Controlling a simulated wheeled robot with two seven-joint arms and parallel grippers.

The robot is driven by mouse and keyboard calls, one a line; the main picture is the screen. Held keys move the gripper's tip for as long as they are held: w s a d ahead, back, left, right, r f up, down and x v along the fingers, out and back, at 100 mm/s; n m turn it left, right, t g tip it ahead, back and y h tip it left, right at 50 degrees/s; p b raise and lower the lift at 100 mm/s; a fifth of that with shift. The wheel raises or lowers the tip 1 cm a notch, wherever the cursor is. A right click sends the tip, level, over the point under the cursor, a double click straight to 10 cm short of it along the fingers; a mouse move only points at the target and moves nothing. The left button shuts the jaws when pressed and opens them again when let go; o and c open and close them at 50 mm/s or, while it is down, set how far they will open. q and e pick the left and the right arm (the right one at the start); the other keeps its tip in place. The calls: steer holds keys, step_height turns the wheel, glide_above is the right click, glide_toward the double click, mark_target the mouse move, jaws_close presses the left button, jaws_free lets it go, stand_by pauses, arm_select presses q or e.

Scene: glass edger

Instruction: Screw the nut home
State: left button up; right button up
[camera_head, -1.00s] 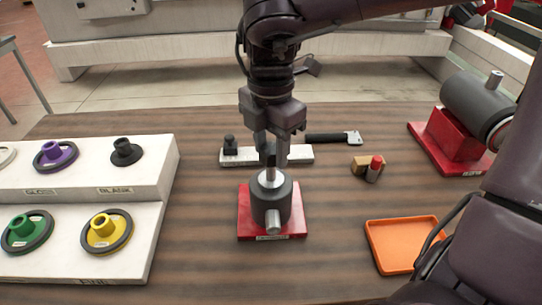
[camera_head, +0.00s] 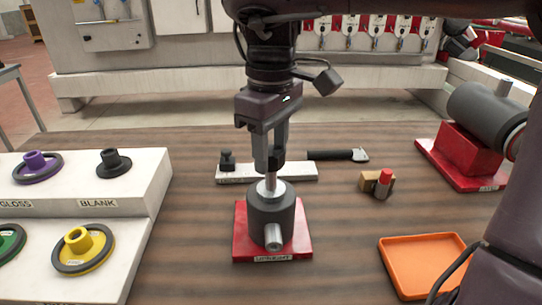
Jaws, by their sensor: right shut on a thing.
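A dark grey cylindrical spindle unit (camera_head: 268,205) stands on a red base plate (camera_head: 240,240) with a small label at its front. A light metal shaft (camera_head: 270,184) rises upright from its top. My right gripper (camera_head: 269,166) points straight down over this shaft, with its fingers shut on a small dark piece, apparently the nut, at the upper end of the shaft. The fingers hide most of the nut, so I cannot tell how far down the thread it sits. My left gripper is not in view.
A white bar (camera_head: 300,171) and a black-handled tool (camera_head: 335,155) lie just behind. A tan block with a red-capped piece (camera_head: 384,181) and an orange tray (camera_head: 425,238) are on the right. A red-based grey motor (camera_head: 470,155) stands beyond. A white stepped rack (camera_head: 150,190) holds wheels at left.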

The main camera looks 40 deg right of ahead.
steer(key=shift+f+m+b, duration=0.15)
steer(key=shift+m+b, duration=0.3)
steer(key=shift+m, duration=1.55)
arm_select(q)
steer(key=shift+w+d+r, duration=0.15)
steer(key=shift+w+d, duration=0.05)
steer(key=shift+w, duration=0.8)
arm_select(e)
steer(key=shift+m, duration=1.2)
steer(key=o, duration=0.9)
